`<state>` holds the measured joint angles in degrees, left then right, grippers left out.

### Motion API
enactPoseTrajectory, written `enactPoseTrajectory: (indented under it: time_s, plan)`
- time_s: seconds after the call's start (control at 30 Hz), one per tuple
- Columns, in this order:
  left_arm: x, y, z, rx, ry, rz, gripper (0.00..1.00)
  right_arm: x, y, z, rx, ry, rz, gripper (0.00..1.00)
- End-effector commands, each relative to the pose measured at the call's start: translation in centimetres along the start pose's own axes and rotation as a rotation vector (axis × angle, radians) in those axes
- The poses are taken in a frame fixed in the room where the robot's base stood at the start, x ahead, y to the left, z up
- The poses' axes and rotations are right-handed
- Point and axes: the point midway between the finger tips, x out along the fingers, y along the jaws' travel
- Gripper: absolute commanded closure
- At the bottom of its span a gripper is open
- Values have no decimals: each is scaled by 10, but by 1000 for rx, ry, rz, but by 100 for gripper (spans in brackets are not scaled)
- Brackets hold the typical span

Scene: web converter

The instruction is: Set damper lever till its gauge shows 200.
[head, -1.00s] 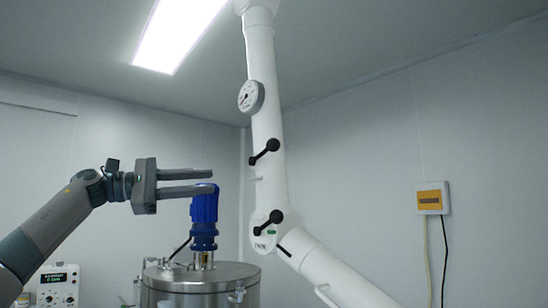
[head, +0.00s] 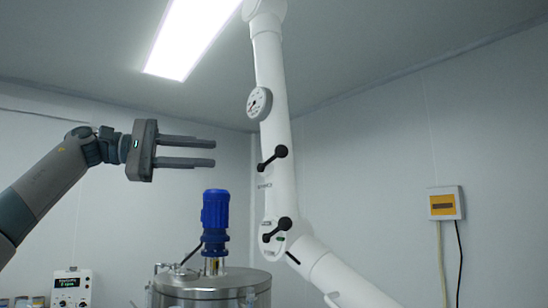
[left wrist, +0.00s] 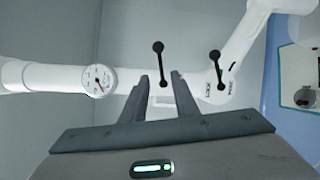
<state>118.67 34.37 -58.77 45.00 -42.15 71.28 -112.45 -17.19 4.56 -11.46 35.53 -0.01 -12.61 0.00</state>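A white jointed duct arm (head: 272,110) carries a round gauge (head: 259,103) and two black ball-ended levers. The upper lever (head: 272,158) is nearer the gauge; the lower lever (head: 277,230) is at the joint. I cannot tell from labels which is the damper lever. The gauge shows a red needle in the left wrist view (left wrist: 99,81), but its numbers are too small to read. My left gripper (head: 214,152) is open and empty, left of the upper lever at about its height. In the left wrist view the upper lever (left wrist: 158,62) appears between the fingertips, apparently untouched. My right gripper is out of view.
A steel vessel (head: 215,285) with a blue motor (head: 215,215) stands below my left gripper. A small control box with a display (head: 66,288) is at lower left. A yellow-and-white wall box (head: 445,203) hangs at right. Free air lies between gripper and duct arm.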

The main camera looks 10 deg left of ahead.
Motion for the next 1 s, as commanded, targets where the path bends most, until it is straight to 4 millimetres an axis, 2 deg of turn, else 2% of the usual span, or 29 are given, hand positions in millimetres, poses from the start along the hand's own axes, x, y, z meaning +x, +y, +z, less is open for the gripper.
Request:
enactPoseTrajectory:
  time_s: [0.27, 0.8, 1.0]
  plan:
    - [38, 1, 1, 0, -1, -3, 73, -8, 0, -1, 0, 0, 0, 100]
    - [134, 2, 1, -1, -1, -2, 73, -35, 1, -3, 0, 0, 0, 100]
    - [156, 1, 1, -1, -1, -1, 73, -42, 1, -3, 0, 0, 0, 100]
